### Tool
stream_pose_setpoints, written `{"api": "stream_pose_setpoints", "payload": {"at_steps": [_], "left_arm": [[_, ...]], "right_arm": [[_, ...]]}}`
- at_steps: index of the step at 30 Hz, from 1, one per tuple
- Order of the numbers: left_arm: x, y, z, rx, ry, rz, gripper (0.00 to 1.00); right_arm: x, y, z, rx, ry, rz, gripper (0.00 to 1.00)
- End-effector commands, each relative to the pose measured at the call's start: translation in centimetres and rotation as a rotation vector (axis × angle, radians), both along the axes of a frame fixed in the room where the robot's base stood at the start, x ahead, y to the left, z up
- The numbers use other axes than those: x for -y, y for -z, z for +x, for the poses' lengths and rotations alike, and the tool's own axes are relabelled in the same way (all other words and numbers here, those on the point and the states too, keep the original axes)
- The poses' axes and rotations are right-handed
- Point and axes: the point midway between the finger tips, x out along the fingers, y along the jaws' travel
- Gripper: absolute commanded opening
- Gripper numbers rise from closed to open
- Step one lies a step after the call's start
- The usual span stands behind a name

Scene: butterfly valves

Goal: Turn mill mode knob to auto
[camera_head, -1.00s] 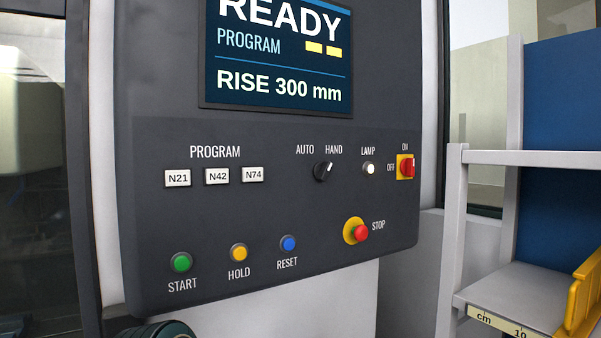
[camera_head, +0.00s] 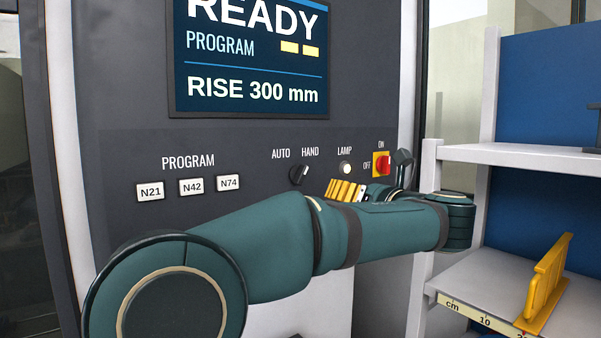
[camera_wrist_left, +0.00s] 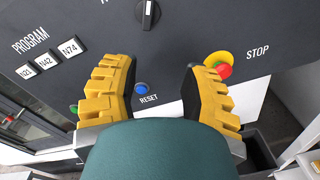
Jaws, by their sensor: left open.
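The mode knob (camera_head: 299,175) is black with a pale pointer mark and sits on the dark control panel below the AUTO and HAND labels. Its pointer leans up and right, toward HAND. In the left wrist view the knob (camera_wrist_left: 148,14) is at the top edge, beyond the fingertips, and its labels are almost wholly cut off. My left gripper (camera_head: 347,190) is right of and below the knob in the head view, partly hidden by my own arm. In the wrist view its yellow fingers (camera_wrist_left: 160,66) are spread and empty, apart from the knob. My right gripper is not in view.
The lamp button (camera_head: 345,168) and red power switch (camera_head: 382,164) are right of the knob. The red STOP button (camera_wrist_left: 222,70) is close to one finger. The blue RESET button (camera_wrist_left: 141,88) shows between the fingers. A shelf (camera_head: 520,154) stands at right.

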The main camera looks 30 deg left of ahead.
Motion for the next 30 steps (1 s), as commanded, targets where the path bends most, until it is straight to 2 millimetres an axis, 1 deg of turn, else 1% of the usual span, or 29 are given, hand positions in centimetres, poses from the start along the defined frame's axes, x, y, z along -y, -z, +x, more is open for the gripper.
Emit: {"api": "stream_pose_setpoints", "payload": {"at_steps": [1, 4, 8, 21, 27, 30], "left_arm": [[-0.2, -1.1, -0.5, 0.007, -0.017, 0.019, 0.45], [-0.7, -2.0, -0.8, 0.010, -0.035, 0.039, 0.45], [-2.1, -2.0, -0.3, 0.008, -0.039, 0.041, 0.45], [-9.8, -1.9, 2.9, 0.007, -0.038, 0.039, 0.45], [-12.2, -1.9, 3.9, 0.007, -0.035, 0.039, 0.45], [-12.7, -1.9, 4.2, 0.008, -0.033, 0.038, 0.45]], "right_arm": [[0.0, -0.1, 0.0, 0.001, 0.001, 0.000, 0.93], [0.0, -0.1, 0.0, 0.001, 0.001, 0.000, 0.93], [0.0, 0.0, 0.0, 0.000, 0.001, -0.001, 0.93], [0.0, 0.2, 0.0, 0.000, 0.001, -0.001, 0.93], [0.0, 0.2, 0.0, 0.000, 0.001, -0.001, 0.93], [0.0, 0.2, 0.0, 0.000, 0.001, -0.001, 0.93]]}}
